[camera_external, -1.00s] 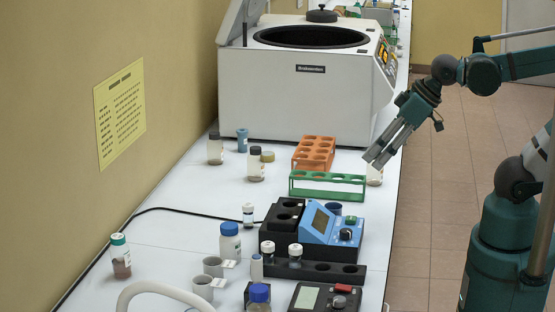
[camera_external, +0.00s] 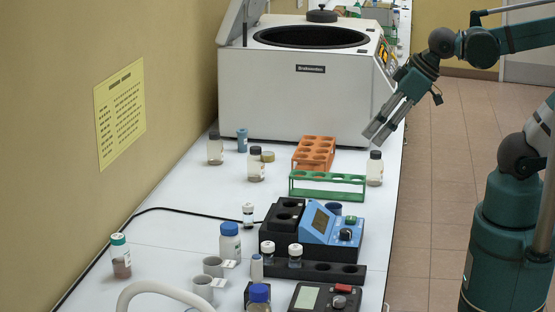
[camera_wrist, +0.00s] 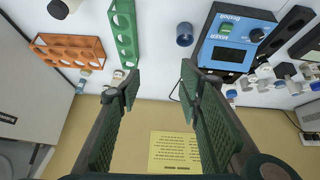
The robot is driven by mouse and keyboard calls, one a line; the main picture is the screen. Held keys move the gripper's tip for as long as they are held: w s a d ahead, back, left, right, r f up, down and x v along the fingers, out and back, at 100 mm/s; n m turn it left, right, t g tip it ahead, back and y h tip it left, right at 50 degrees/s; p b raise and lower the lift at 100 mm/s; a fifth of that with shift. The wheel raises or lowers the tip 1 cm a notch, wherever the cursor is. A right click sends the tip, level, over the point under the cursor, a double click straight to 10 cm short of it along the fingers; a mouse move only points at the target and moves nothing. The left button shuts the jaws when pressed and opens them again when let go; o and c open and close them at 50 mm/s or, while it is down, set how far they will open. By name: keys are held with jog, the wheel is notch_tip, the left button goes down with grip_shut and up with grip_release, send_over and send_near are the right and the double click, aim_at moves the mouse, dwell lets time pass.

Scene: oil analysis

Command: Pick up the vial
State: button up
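Several vials stand on the white bench, and I cannot tell which one the task means. The closest to my gripper (camera_external: 376,135) is a clear, dark-capped vial (camera_external: 375,169), upright at the right end of the green rack. My gripper is just above and behind it in the picture, apart from it. A dark cap (camera_wrist: 58,9) at the wrist view's top left appears to be this vial's. Other dark-capped vials (camera_external: 256,166) (camera_external: 215,149) stand left of the racks. In the wrist view my gripper (camera_wrist: 158,82) is open, with nothing between the fingers.
The green rack (camera_external: 328,194) and orange rack (camera_external: 314,152) stand left of the nearest vial. A large white centrifuge (camera_external: 300,100) stands behind. A blue mixer (camera_external: 332,224) and more bottles are nearer the camera. The bench's right edge is close to the vial.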

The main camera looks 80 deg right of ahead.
notch_tip(320, 180, up, 4)
jog(key=w+a+n+p, duration=0.1)
jog(key=n+p, duration=0.1)
jog(key=p, duration=0.2)
jog(key=n+t+h+b, duration=0.1)
jog(key=n+h+b, duration=0.7)
jog(key=n, duration=1.3)
send_over(301, 250)
jog(key=d, duration=0.7)
notch_tip(301, 250, down, 15)
jog(key=y, duration=0.1)
jog(key=s+a+f+n+t+b, duration=0.1)
jog(key=a, duration=0.2)
jog(key=s+a+f+n+h+b, duration=0.1)
jog(key=s+a+f+n, duration=0.1)
jog(key=a, duration=0.2)
jog(key=s+a+f+n+t, duration=0.1)
jog(key=a+f, duration=0.1)
jog(key=a, duration=0.1)
jog(key=shift+s+a+t+b, duration=0.3)
jog(key=shift+s+b, duration=0.1)
jog(key=shift+x, duration=1.35)
jog(key=shift+b, duration=0.3)
